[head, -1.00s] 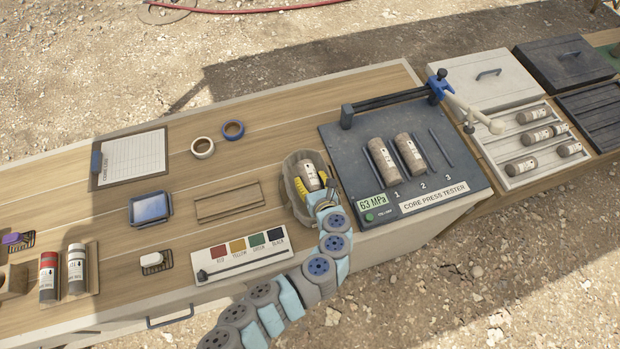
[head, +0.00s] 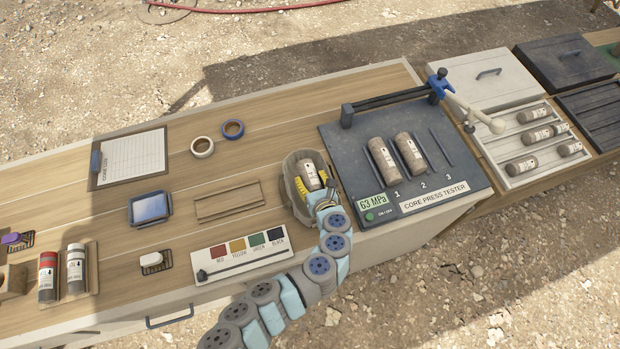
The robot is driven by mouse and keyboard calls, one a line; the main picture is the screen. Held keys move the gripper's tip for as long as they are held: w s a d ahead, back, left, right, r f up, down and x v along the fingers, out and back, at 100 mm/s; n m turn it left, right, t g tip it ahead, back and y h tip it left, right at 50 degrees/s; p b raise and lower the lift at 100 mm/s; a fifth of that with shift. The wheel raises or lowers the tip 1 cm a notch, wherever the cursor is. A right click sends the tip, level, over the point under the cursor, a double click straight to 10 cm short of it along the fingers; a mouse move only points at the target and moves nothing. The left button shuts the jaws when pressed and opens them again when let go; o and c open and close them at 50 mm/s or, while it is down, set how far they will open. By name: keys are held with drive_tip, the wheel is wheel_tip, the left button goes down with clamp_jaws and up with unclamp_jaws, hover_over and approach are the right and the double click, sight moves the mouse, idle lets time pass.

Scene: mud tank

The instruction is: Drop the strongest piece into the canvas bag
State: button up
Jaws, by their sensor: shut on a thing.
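My gripper (head: 313,189) has yellow fingers and is shut on a grey-brown rock core (head: 311,173) with a white label. The gripper and the core are at the canvas bag (head: 290,207), a beige open bag on the bench just left of the press tester. The core is within the bag's opening; how deep it sits I cannot tell. Two more labelled cores, one in slot 1 (head: 383,160) and one in slot 2 (head: 410,155), lie on the core press tester (head: 345,158). Slot 3 (head: 441,149) is empty. The tester's display (head: 371,202) reads 63 MPa.
Several cores lie in a slatted tray (head: 515,172) on the right. The tester's lever (head: 462,105) stands above its back right. A colour label strip (head: 243,260), an empty wooden frame (head: 227,202) and tape rolls (head: 202,147) are left of the bag.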

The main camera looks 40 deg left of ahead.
drive_tip(key=shift+s+f, duration=0.25)
drive_tip(key=shift+f, duration=0.35)
drive_tip(key=o, duration=1.2)
drive_tip(key=shift+o, duration=0.5)
drive_tip(key=shift+f, duration=0.2)
drive_tip(key=shift+d, duration=0.1)
drive_tip(key=shift+d+r, duration=0.25)
drive_tip(key=shift+r, duration=0.3)
drive_tip(key=v, duration=1.1)
drive_tip(key=shift+r, duration=0.45)
